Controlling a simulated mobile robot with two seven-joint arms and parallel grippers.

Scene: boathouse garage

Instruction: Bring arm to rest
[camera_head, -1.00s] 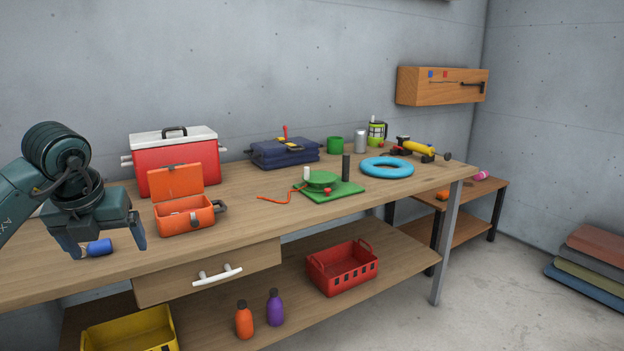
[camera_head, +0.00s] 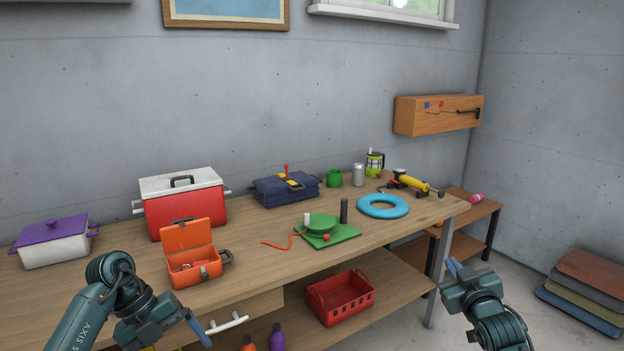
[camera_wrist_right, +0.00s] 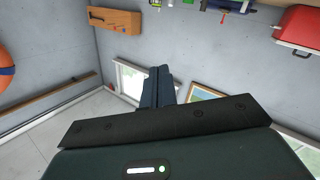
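My right gripper (camera_head: 454,267) is raised at the lower right of the head view, in front of the workbench's right end. In the right wrist view its two dark blue fingers (camera_wrist_right: 157,86) lie side by side with nothing between them. My left gripper (camera_head: 198,330) is low at the bottom left, in front of the bench's front edge and drawer handle. Its blue finger part points down to the right; the angle hides whether the fingers are apart. No object shows in it.
The workbench (camera_head: 240,265) holds an open orange box (camera_head: 198,272), a red cooler (camera_head: 185,210), a purple-lidded pot (camera_head: 55,248), a green board (camera_head: 340,235) and a blue ring (camera_head: 383,206). A red basket (camera_head: 340,299) sits on the shelf below. Stacked mats (camera_head: 585,290) lie right.

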